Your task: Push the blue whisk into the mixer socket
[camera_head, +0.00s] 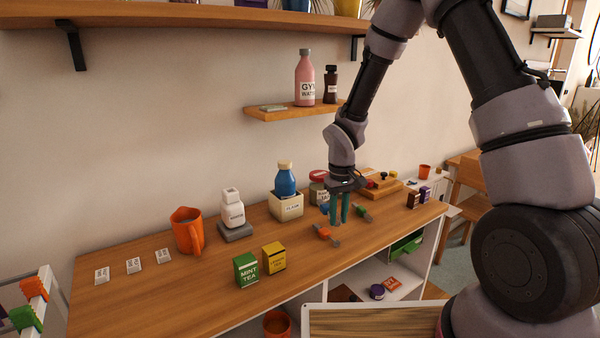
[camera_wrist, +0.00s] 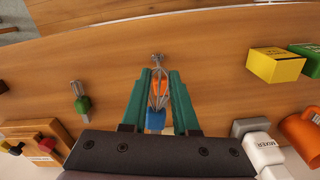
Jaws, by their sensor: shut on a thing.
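My gripper (camera_head: 340,220) points down over the worktop with its teal fingers close together. In the wrist view my gripper (camera_wrist: 159,75) is shut on the blue whisk (camera_wrist: 155,119), whose wires run between the fingers. In the head view the blue whisk (camera_head: 324,209) shows only in part beside the fingers. An orange whisk (camera_head: 323,232) lies below and in front; its handle (camera_wrist: 160,88) shows behind the wires. The white mixer (camera_head: 232,209) stands on a grey base to the left, apart from my gripper; its label shows in the wrist view (camera_wrist: 264,147). I cannot make out its socket.
A green whisk (camera_head: 361,211) lies to the right. A flour box (camera_head: 287,209) with a blue bottle (camera_head: 286,181) stands between the mixer and my gripper, farther back. Green (camera_head: 246,270) and yellow (camera_head: 273,257) tea boxes stand in front. An orange mug (camera_head: 185,231) is left.

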